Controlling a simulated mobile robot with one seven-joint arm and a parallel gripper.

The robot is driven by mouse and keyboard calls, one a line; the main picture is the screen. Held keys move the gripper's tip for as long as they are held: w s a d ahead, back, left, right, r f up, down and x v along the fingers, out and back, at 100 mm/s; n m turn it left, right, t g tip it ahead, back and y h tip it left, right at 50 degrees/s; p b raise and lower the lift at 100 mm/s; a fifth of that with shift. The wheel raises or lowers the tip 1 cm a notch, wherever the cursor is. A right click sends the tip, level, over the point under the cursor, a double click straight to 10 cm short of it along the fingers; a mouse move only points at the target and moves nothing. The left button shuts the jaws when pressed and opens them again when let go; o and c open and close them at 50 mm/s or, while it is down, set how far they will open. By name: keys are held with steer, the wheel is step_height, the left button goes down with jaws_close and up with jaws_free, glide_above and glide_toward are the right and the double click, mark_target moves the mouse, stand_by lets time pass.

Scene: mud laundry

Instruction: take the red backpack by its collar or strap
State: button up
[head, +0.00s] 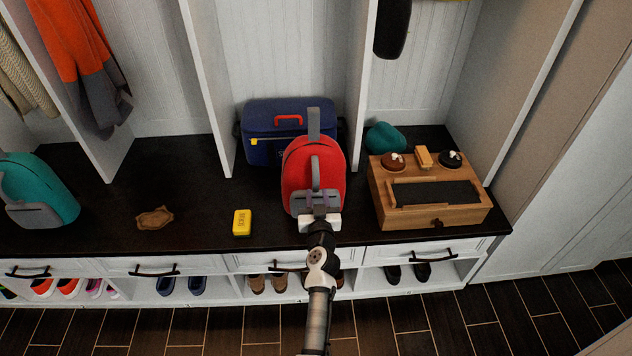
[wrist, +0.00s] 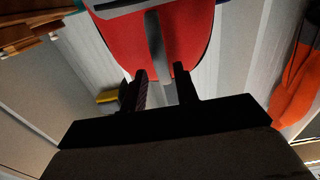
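The red backpack (head: 301,177) stands upright on the dark bench top, in front of a blue case. It has a grey strap (head: 315,172) down its front and a grey loop (head: 314,122) standing up at its top. My gripper (head: 319,211) is in front of the backpack's lower front. In the wrist view the red backpack (wrist: 188,35) appears at the top, with the grey strap (wrist: 155,45) hanging toward my gripper (wrist: 161,74). Its two dark fingers are apart, one on each side of the strap's line, with visible gaps. I cannot tell how deep the strap lies between them.
The blue case (head: 262,128) stands behind the backpack. A wooden box (head: 440,214) with brushes is close on the right. A teal backpack (head: 40,190) stands far left.

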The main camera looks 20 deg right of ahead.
mark_target(316, 184)
steer(key=shift+b+x, duration=0.6)
steer(key=shift+x, duration=2.35)
steer(key=shift+c, duration=0.4)
jaws_close()
steer(key=shift+r+p, duration=2.65)
steer(key=shift+r, duration=0.4)
